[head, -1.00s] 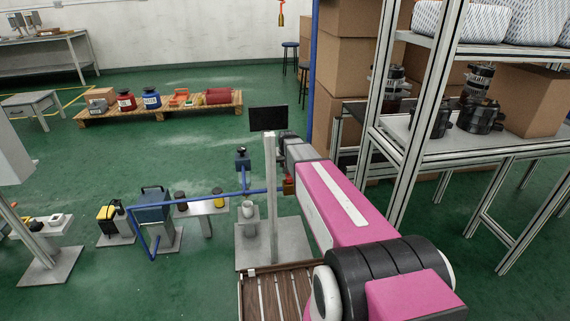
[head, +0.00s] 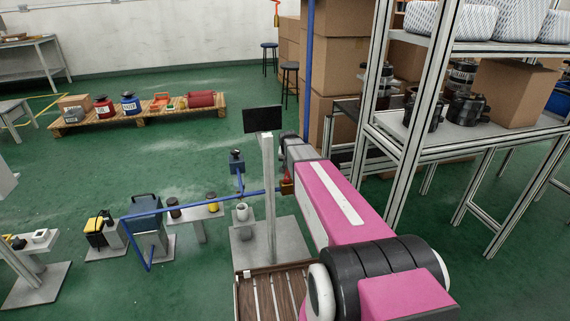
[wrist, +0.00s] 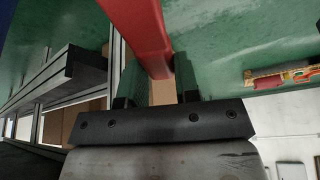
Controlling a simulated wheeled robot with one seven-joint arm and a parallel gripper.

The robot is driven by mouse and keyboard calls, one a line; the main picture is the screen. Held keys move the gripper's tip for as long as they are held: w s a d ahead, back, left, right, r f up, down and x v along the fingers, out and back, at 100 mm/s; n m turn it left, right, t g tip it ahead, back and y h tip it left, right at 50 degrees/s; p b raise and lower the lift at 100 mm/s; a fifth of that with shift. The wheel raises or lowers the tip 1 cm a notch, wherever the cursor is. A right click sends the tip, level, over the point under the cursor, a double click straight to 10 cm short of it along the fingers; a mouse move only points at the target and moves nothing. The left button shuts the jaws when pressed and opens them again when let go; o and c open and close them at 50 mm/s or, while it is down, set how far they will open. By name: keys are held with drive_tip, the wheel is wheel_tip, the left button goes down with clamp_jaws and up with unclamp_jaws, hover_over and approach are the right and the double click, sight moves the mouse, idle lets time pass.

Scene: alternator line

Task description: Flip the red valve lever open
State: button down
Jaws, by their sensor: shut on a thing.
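The red valve lever (wrist: 149,35) runs down from the top of the wrist view to between the two fingers of my gripper (wrist: 157,84). My gripper is shut on the lever. In the head view, a small brass-coloured valve body with some red on it (head: 287,187) sits at the right end of the blue pipe (head: 240,194). There my pink arm reaches toward it, and my fingers are hidden behind the arm's end. The lever's exact angle to the pipe cannot be told.
A post with a dark screen (head: 264,120) stands close left of my arm. A metal shelf rack (head: 400,150) with alternators and boxes stands close on the right. A slatted conveyor (head: 268,292) lies below. A pallet (head: 140,118) with goods lies far back on open green floor.

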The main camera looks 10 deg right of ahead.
drive_tip(key=shift+s+d+m+h, duration=0.3)
drive_tip(key=shift+d+m, duration=0.4)
drive_tip(key=shift+d, duration=0.05)
drive_tip(key=c, duration=0.8)
unclamp_jaws()
drive_tip(key=shift+c, duration=0.2)
drive_tip(key=v, duration=1.1)
drive_tip(key=shift+w, duration=0.2)
